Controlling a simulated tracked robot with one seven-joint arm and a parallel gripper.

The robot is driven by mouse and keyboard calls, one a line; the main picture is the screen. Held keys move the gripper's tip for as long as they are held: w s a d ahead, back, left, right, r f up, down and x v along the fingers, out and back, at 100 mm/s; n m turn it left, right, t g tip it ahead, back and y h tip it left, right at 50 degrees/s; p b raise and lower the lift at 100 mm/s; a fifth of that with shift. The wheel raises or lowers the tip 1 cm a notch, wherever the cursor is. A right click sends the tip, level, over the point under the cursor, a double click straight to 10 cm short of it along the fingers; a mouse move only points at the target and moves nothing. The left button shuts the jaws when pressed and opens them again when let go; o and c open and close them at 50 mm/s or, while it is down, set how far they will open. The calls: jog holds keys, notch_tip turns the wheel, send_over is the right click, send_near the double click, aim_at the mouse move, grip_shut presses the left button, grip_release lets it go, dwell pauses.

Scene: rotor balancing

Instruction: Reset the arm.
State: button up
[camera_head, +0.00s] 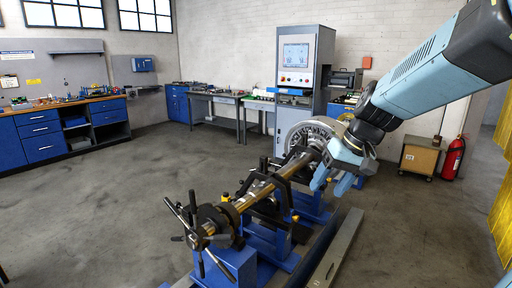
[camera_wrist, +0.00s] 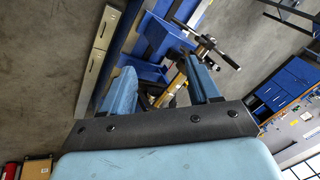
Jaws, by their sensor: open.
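My gripper (camera_head: 335,180) is at the right of the middle in the head view, its two light-blue fingers pointing down and apart. It is open, and I see nothing held between the fingers. In the wrist view the fingers (camera_wrist: 162,95) show apart, with part of the balancing machine behind them. The rotor shaft (camera_head: 262,192) lies across the blue balancing machine, with a bladed disc (camera_head: 299,136) at its far end. My gripper is in front of the far end and partly hides it. I cannot tell from the picture how far apart they are.
A grey control cabinet (camera_head: 296,64) with a screen stands behind the machine. Workbenches (camera_head: 62,126) line the back and left walls. A red fire extinguisher (camera_head: 453,158) and a small cabinet (camera_head: 420,157) stand at the right. The floor left of the machine is clear.

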jog(key=s+d+r+t+h, duration=0.1)
jog(key=s+d+r+h, duration=0.1)
jog(key=s, duration=0.4)
jog(key=s+d+r+m+t+h, duration=0.1)
jog(key=s+d+t+h, duration=0.1)
jog(key=s+d, duration=0.2)
jog(key=shift+s+r+t, duration=0.3)
jog(key=shift+s+r, duration=0.05)
jog(key=shift+s, duration=0.8)
